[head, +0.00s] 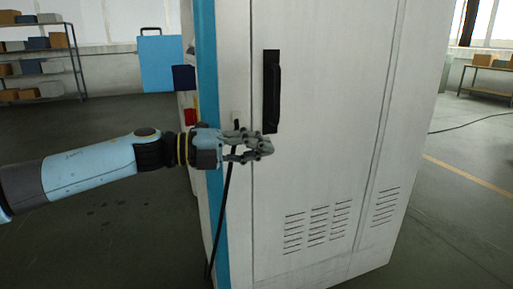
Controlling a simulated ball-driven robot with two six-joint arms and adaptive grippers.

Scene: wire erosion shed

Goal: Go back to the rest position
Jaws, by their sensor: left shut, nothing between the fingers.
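My left arm comes in from the left, and my left gripper (262,148) is in front of a tall white cabinet (330,150) with a blue edge strip. The gripper is shut and empty. It points right, just below the cabinet's black vertical handle (271,92). I cannot tell whether it touches the door, but it is not around the handle. The cabinet door looks closed. My right gripper is not in view.
A dark cable (225,195) hangs down the cabinet's left side to the floor. Shelves with boxes (38,62) stand at the back left, near a blue panel (163,63). A table with boxes (487,72) is at the back right. The grey floor (455,215) on the right is mostly clear.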

